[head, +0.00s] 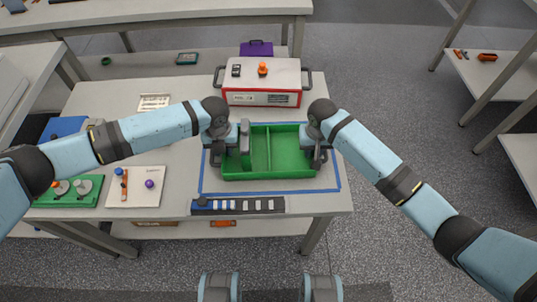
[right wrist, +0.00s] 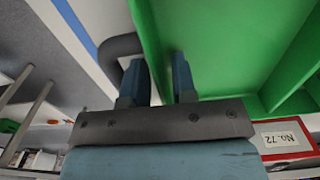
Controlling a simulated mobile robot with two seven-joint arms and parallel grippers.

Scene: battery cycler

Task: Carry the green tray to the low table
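The green tray (head: 268,174), with inner dividers, sits on the worktable inside a blue taped outline. My right gripper (head: 318,158) is at its right side. In the right wrist view its two blue fingers (right wrist: 160,75) stand apart, close over the green tray wall (right wrist: 205,45), with a dark curved handle (right wrist: 118,46) partly behind the left finger. My left gripper (head: 218,155) is at the tray's left side; its fingertips are too small and hidden to read. A grey upright piece (head: 244,136) shows at the tray's left end. Which surface is the low table is unclear.
A red-and-white case (head: 262,76) with dark handles stands just behind the tray. A dark strip of blocks (head: 238,206) lies in front. A green board (head: 72,192) and white board (head: 137,188) lie left. Floor at right (head: 410,130) is clear; a shelf (head: 490,72) stands beyond.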

